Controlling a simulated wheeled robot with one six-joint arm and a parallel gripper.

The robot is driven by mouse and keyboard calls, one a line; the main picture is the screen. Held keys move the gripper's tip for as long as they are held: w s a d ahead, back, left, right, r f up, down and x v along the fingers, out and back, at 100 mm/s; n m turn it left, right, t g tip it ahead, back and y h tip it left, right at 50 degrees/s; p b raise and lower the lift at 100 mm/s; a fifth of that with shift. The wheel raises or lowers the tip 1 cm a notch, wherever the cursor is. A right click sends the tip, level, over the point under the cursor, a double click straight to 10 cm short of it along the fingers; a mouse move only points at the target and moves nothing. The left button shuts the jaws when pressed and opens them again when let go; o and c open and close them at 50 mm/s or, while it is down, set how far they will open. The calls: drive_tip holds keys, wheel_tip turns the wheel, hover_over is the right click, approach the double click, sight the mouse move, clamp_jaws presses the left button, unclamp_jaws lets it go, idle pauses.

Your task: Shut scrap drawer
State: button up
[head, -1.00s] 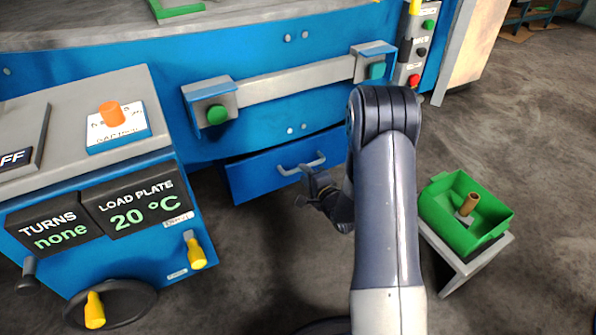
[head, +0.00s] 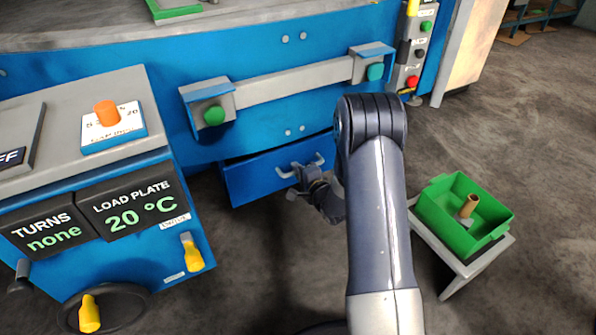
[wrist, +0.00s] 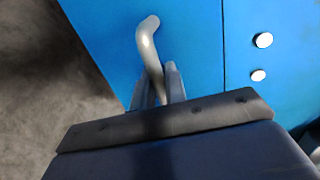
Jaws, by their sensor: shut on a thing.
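The scrap drawer (head: 256,180) is a blue front low in the blue machine, with a dark line along its top edge. How far it stands out is hard to tell. Its grey bar handle (head: 319,158) is partly covered by my gripper (head: 299,174) in the head view. In the wrist view the handle (wrist: 147,45) runs down between the two fingers of my gripper (wrist: 158,86), which is shut on it. A thin seam separates the drawer front (wrist: 195,55) from the panel with two white bolts.
A green bin (head: 445,215) holding a brown cylinder (head: 468,206) stands on a small grey stand (head: 462,267) to the right. A blue console (head: 170,240) with yellow-handled controls stands at the left. The floor in front of the drawer is bare.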

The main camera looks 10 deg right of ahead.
clamp_jaws()
drive_tip(key=w, duration=0.2)
drive_tip(key=w+a, duration=0.1)
drive_tip(key=w, duration=0.1)
drive_tip(key=shift+w+a+r, duration=0.1)
drive_tip(key=shift+a, duration=0.05)
drive_tip(key=o, duration=0.7)
unclamp_jaws()
drive_tip(key=shift+w, duration=0.15)
drive_tip(key=shift+c, duration=0.2)
drive_tip(key=p+v, duration=0.2)
drive_tip(key=v, duration=0.8)
drive_tip(key=shift+s, duration=0.45)
